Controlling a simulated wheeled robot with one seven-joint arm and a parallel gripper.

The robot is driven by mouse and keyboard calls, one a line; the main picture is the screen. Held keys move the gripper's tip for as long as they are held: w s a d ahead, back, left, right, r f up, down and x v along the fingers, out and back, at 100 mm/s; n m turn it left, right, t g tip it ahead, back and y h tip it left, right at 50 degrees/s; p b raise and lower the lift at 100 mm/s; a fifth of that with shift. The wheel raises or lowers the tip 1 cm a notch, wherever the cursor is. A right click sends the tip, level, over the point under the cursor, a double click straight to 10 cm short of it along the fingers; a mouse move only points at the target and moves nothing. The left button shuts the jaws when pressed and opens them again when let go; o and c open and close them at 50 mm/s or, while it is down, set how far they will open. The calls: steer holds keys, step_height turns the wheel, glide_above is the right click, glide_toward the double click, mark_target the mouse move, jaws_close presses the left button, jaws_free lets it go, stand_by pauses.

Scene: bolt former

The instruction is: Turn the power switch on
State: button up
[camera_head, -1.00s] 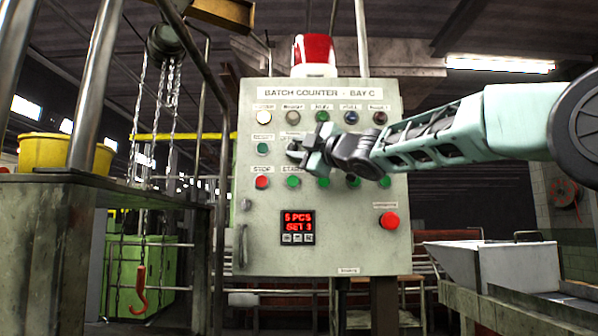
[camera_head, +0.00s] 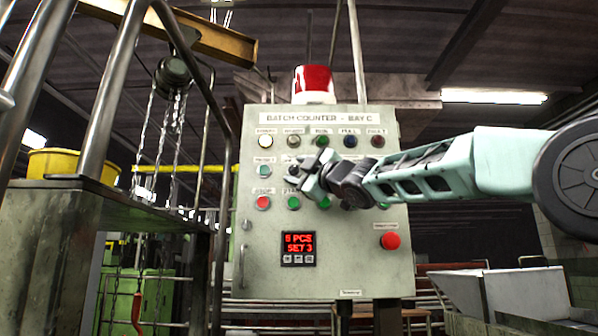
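The grey control panel (camera_head: 336,235) headed "BATCH COUNTER - BAY C" faces me in the middle of the view. My gripper (camera_head: 302,180) is in front of its second row of controls, just right of a green one (camera_head: 263,171). I cannot tell whether it touches the panel. Its fingers are small and foreshortened, so their opening is unclear. Labels are too blurred to pick out the power switch, and my gripper and wrist hide part of the second and third rows. The display (camera_head: 299,248) is lit red and reads "5 PCS SET 3".
A lamp at top left (camera_head: 265,142) looks lit pale yellow. A large red button (camera_head: 390,241) is at lower right, and a red beacon (camera_head: 314,84) tops the panel. A hoist chain (camera_head: 174,135) and steel posts stand left. A metal bin (camera_head: 505,292) is at right.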

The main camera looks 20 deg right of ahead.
steer(key=shift+s, duration=0.15)
steer(key=b+v, duration=0.3)
steer(key=v, duration=1.4)
steer(key=shift+f, duration=0.15)
